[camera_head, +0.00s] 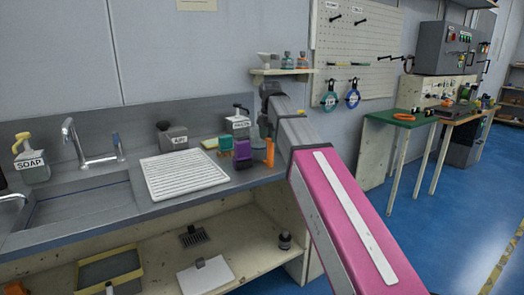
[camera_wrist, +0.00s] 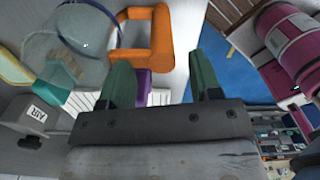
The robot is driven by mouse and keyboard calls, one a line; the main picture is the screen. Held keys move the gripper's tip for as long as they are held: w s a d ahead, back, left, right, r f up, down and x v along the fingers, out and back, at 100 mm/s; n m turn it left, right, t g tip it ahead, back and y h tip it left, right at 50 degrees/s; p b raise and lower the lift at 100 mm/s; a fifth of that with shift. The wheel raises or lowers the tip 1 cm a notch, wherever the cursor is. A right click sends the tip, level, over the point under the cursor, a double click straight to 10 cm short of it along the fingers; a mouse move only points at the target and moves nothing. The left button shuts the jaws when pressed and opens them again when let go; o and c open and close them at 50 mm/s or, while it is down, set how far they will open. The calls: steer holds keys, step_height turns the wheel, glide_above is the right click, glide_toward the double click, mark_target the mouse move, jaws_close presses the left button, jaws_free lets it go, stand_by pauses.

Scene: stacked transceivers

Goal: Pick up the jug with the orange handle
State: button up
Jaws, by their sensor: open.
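The jug (camera_wrist: 72,38) looks clear and round in the wrist view, at the upper left, with its blocky orange handle (camera_wrist: 162,35) to the right of it. In the head view the orange handle (camera_head: 269,153) stands upright at the counter's right end; the jug's body is hard to make out there. My gripper (camera_wrist: 164,62) is open and empty, its two green fingers apart. In the head view my arm hides much of the gripper.
A purple object (camera_head: 243,150) stands close left of the handle on the counter (camera_head: 130,222). A white ribbed rack (camera_head: 184,176), a grey AIR box (camera_head: 173,137) and a white bottle (camera_head: 238,124) are farther left. A small shelf (camera_head: 284,72) with bottles hangs above.

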mark_target(271, 146)
steer(key=shift+w+d+f, duration=0.1)
steer(key=shift+d+f, duration=0.05)
steer(key=shift+f, duration=1.05)
steer(key=shift+d+f, duration=0.1)
steer(key=shift+f, duration=1.05)
jaws_close()
step_height(271, 146, up, 9)
steer(key=shift+r, duration=0.55)
